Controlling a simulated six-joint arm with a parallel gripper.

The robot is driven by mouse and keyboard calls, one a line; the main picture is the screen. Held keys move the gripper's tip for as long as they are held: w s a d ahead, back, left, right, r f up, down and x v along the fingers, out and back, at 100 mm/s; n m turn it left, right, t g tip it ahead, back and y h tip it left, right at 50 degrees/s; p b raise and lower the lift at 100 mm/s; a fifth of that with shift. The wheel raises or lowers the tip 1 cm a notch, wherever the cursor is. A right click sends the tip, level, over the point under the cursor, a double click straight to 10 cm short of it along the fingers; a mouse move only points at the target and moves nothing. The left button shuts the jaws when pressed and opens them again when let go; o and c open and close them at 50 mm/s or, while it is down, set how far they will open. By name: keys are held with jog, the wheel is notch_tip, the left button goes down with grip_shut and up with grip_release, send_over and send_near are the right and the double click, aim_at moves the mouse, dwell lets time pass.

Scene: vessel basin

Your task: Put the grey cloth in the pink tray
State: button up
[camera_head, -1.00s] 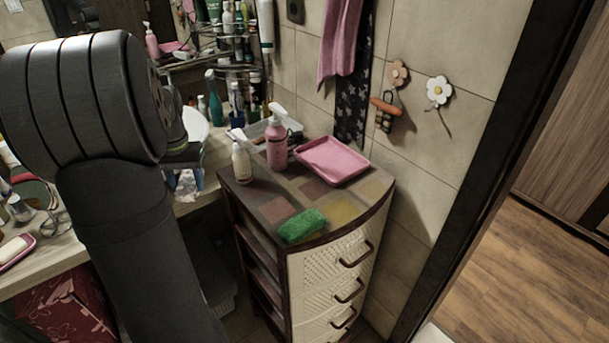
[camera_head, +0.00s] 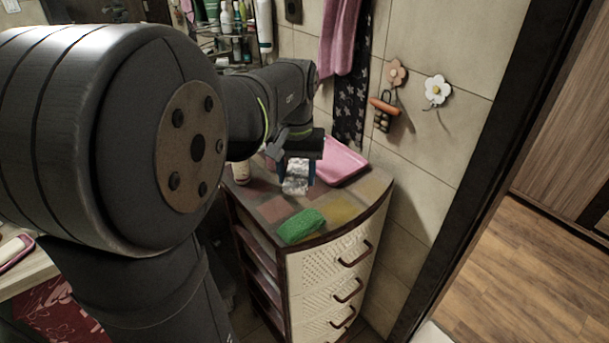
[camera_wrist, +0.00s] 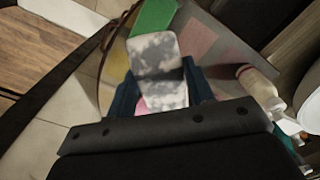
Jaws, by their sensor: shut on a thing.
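The grey cloth (camera_head: 295,186) is mottled white and grey and hangs from my gripper (camera_head: 298,166) over the drawer cabinet top. In the wrist view the cloth (camera_wrist: 155,58) sits between the blue fingers of my gripper (camera_wrist: 160,90), which is shut on it. The pink tray (camera_head: 344,164) lies on the cabinet just right of my gripper, its left part hidden behind the gripper. A small pink patch of the tray (camera_wrist: 140,106) shows beside the cloth in the wrist view.
A green sponge (camera_head: 301,226) lies near the cabinet's front edge. A white bottle (camera_head: 241,173) stands left of my gripper. In the wrist view a bottle (camera_wrist: 258,86) stands at the right. A pink towel (camera_head: 340,40) hangs on the wall behind.

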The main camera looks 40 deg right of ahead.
jog(key=s+d+f, duration=0.1)
jog(key=s+d, duration=0.2)
jog(key=s, duration=0.2)
send_over(281, 208)
notch_tip(281, 208, down, 7)
jog(key=shift+s, duration=0.15)
jog(key=shift+f, duration=2.05)
jog(key=shift+f, duration=0.2)
jog(key=o, duration=1)
jog(key=shift+o, duration=0.2)
jog(key=shift+r, duration=0.1)
